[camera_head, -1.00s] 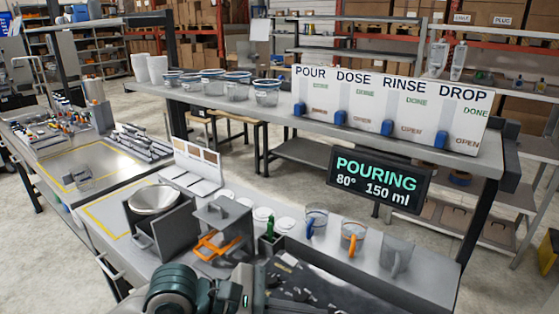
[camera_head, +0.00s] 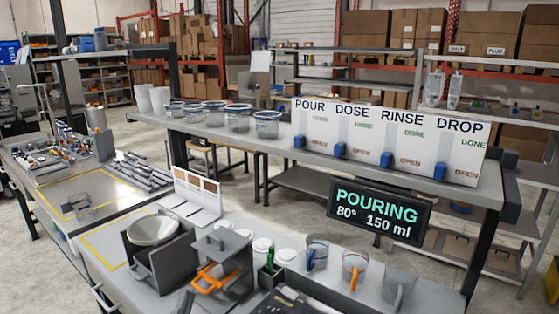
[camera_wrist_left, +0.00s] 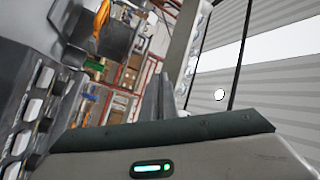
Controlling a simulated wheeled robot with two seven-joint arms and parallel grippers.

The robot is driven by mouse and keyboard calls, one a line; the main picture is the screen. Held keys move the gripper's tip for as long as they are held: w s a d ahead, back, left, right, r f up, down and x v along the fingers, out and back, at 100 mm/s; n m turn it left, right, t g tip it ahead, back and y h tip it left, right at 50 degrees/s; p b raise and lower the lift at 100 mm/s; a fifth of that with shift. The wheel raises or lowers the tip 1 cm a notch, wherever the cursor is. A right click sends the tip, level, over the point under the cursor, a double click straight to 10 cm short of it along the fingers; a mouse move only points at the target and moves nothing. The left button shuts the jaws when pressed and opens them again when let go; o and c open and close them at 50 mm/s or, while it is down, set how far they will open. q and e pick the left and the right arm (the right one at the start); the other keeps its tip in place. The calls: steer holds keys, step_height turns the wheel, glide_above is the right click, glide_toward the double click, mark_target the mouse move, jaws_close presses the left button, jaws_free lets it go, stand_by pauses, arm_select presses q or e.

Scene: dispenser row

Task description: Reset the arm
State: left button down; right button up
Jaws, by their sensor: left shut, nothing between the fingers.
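My left gripper (camera_wrist_left: 160,98) shows in the left wrist view, with its grey fingers together and nothing held between them. My right gripper is in neither view.
The bench holds a bowl (camera_head: 154,230) on a dark stand, a grey device with an orange handle (camera_head: 208,278), and several clear mugs (camera_head: 354,267). A "POURING 80° 150 ml" display (camera_head: 379,209) hangs below the shelf with a POUR/DOSE/RINSE/DROP panel (camera_head: 362,140).

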arm_select(q)
steer(key=s+a+f+n+g+y, duration=0.1)
steer(key=s+a+f+n+g, duration=0.25)
steer(key=f, duration=0.55)
steer(key=s+f+n+g, duration=0.2)
steer(key=s+f+g, duration=0.2)
steer(key=s+f, duration=0.3)
steer(key=s+a+f+n+g+y, duration=0.15)
steer(key=s+f+g, duration=0.25)
steer(key=f, duration=0.6)
steer(key=s+d+f+n+g+h, duration=0.15)
steer(key=s+f+g, duration=0.5)
steer(key=s, duration=0.65)
step_height(320, 180, down, 30)
steer(key=s, duration=0.1)
steer(key=s+a+f, duration=0.1)
steer(key=s+f, duration=0.7)
steer(key=s, duration=0.1)
steer(key=s+a+f+g+b, duration=0.1)
steer(key=s+a+f, duration=0.1)
steer(key=s+f, duration=0.6)
steer(key=shift+s+a+f, duration=0.3)
steer(key=shift+s+f, duration=0.1)
steer(key=shift+f, duration=0.25)
steer(key=shift+w, duration=0.1)
